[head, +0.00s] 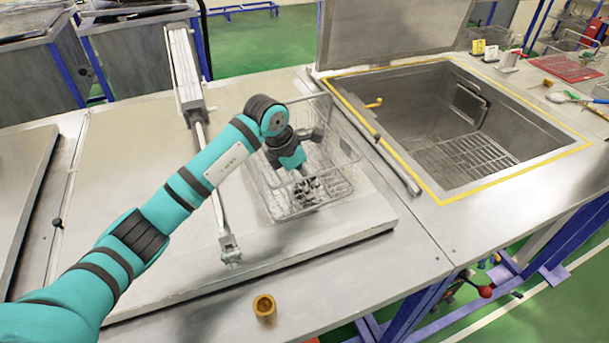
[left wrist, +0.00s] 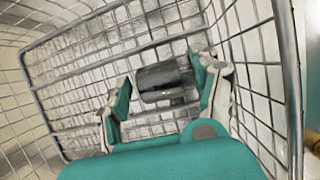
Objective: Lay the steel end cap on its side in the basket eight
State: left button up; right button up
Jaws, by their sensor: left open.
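The wire basket (head: 279,207) stands on the steel worktop, and my left gripper (head: 306,188) reaches down inside it. In the left wrist view, the steel end cap (left wrist: 164,85) is a dark grey cylinder lying on its side. It lies between and just beyond the fingers of my left gripper (left wrist: 160,80), near the mesh of the basket (left wrist: 80,70). The fingers are spread, with a gap visible on the cap's left. Whether the right finger touches it is unclear. In the head view I cannot make out the cap among the fingers and wires. My right gripper is not in view.
A brass ring-like part (head: 265,307) stands near the front edge. A steel rod (head: 209,180) on the lid lies left of the basket. An open steel tank (head: 455,135) with a yellow-edged rim is on the right. The worktop left of the basket is mostly clear.

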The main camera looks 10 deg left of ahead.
pick_arm(q)
jog(key=shift+r, duration=0.1)
jog(key=shift+a+r, duration=0.1)
jog(key=shift+r, duration=0.1)
jog(key=b+v, duration=0.2)
jog(key=v, duration=0.9)
jog(key=shift+r+b, duration=0.3)
jog(key=shift+b, duration=0.1)
jog(key=shift+s+r, duration=0.1)
jog(key=shift+s, duration=0.05)
